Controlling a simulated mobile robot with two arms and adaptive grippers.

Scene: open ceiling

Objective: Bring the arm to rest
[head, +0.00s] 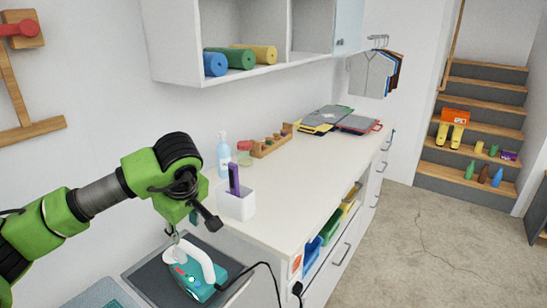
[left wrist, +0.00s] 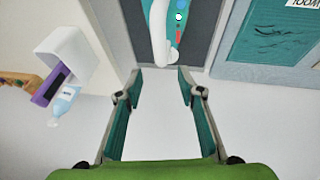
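My left arm comes in from the left in the head view, green with dark joints. Its gripper (head: 192,226) hangs just above a teal appliance with a white handle (head: 206,268), which looks like an iron. In the left wrist view my left gripper (left wrist: 160,82) has its two fingers apart with nothing between them. There the teal and white appliance (left wrist: 161,30) lies beyond the fingertips, apart from them. It rests on a dark grey surface (head: 150,276). My right gripper is in neither view.
A white holder (head: 237,203) with a purple item and a pump bottle (head: 223,157) stand on the white counter (head: 300,180) close by. A black cord (head: 265,264) crosses the counter's front. A wall shelf (head: 275,72) with rolled mats hangs above. The floor at right is clear.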

